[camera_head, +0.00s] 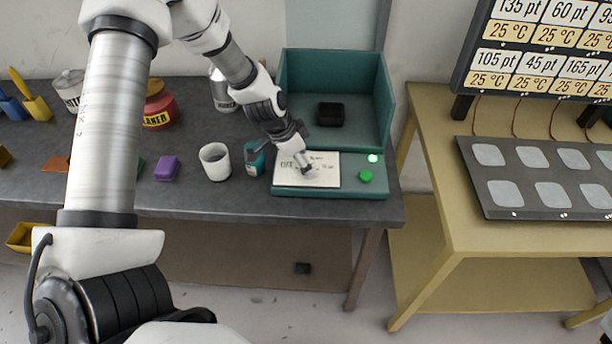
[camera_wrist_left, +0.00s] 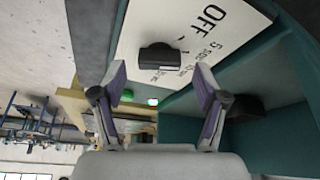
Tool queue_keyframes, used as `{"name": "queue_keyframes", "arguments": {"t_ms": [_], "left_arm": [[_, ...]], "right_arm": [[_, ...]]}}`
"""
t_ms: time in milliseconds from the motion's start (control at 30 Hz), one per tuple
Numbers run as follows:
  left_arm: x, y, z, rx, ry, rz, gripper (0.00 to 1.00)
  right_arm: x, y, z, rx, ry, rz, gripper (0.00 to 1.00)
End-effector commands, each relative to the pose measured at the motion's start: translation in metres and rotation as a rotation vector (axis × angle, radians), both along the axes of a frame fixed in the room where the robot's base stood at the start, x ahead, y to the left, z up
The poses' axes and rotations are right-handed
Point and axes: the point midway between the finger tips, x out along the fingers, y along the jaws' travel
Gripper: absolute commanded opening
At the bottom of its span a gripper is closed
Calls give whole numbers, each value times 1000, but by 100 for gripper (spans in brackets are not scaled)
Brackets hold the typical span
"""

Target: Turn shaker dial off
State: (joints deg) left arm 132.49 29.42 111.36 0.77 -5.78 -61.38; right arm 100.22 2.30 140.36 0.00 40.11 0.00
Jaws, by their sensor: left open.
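The shaker (camera_head: 290,189) is a teal machine with a white label plate (camera_head: 325,170) on its front. The plate carries "OFF" and other printed settings, partly legible in the left wrist view (camera_wrist_left: 200,20). A black dial (camera_wrist_left: 160,57) stands out from this plate. I cannot tell which mark it points at. My left gripper (camera_head: 285,159) is open above the plate, on its left part. In the left wrist view its two fingertips (camera_wrist_left: 160,76) are spread, with the dial just beyond the gap between them. My right gripper is not in view.
A green button (camera_head: 365,176) and a lit green lamp (camera_head: 373,158) sit right of the plate. A black block (camera_head: 330,114) is in the shaker's recess. A teal jar (camera_head: 254,160), white cup (camera_head: 214,162) and purple block (camera_head: 167,168) stand to the left.

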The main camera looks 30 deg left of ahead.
Motion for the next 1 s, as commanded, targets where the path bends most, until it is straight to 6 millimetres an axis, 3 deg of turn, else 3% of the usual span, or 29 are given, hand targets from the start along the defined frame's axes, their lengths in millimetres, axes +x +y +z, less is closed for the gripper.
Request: {"name": "queue_keyframes", "arguments": {"t_ms": [33,100,400,600,1000], "left_arm": [[2,-1,-12,1,-1,0,73],[4,-2,-14,0,-1,0,73],[5,-4,-12,0,-1,0,73],[5,-3,-13,0,-1,1,13],[4,-4,-12,-1,2,30,13]], "right_arm": [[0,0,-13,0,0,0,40],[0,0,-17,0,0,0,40],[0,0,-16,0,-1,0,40],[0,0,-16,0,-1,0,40],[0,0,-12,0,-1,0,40]]}}
